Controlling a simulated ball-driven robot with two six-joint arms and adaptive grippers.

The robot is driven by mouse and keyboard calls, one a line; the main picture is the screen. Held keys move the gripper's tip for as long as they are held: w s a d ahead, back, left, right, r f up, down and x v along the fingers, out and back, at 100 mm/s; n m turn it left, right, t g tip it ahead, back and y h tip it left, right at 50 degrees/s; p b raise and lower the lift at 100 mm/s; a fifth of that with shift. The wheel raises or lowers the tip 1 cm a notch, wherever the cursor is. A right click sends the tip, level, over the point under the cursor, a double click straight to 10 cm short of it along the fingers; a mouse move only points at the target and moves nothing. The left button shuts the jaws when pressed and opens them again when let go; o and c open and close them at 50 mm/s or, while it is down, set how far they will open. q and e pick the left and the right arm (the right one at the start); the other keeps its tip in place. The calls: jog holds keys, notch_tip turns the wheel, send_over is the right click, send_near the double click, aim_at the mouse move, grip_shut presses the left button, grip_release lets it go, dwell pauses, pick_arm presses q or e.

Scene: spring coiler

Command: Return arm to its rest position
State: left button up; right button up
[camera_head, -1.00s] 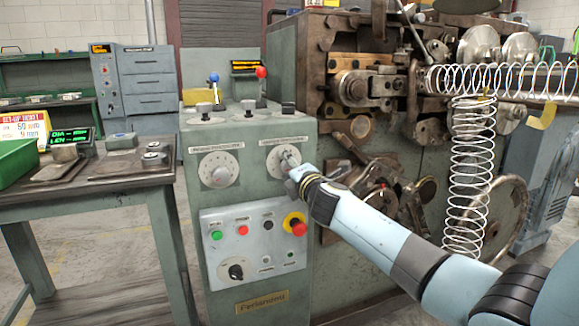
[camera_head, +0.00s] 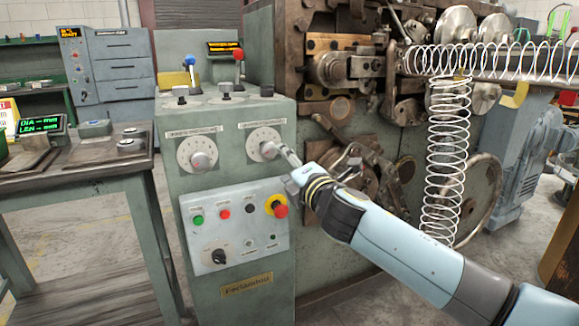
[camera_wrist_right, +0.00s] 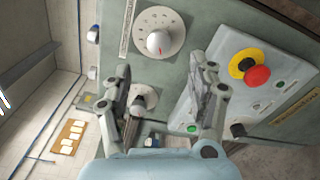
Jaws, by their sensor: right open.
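My right arm comes in from the lower right of the head view. Its gripper (camera_head: 288,163) is just right of the knob of the right dial (camera_head: 262,140) on the green control cabinet (camera_head: 228,115). In the right wrist view the two fingers (camera_wrist_right: 158,72) are spread apart with nothing held between them. The right dial (camera_wrist_right: 160,32) with a red mark on its knob lies beyond the fingertips, and the left dial (camera_wrist_right: 146,98) shows between the fingers, partly hidden. My left gripper is not in the head view.
Below the dials is a button panel with a red emergency stop (camera_head: 279,207). Upright levers with blue (camera_head: 191,61) and red (camera_head: 239,54) knobs stand on the cabinet top. The coiling machine and a hanging wire spring (camera_head: 450,160) are to the right. A side table (camera_head: 80,185) stands left.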

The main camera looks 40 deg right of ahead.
jog(key=shift+s+a, duration=0.1)
jog(key=shift+s, duration=0.35)
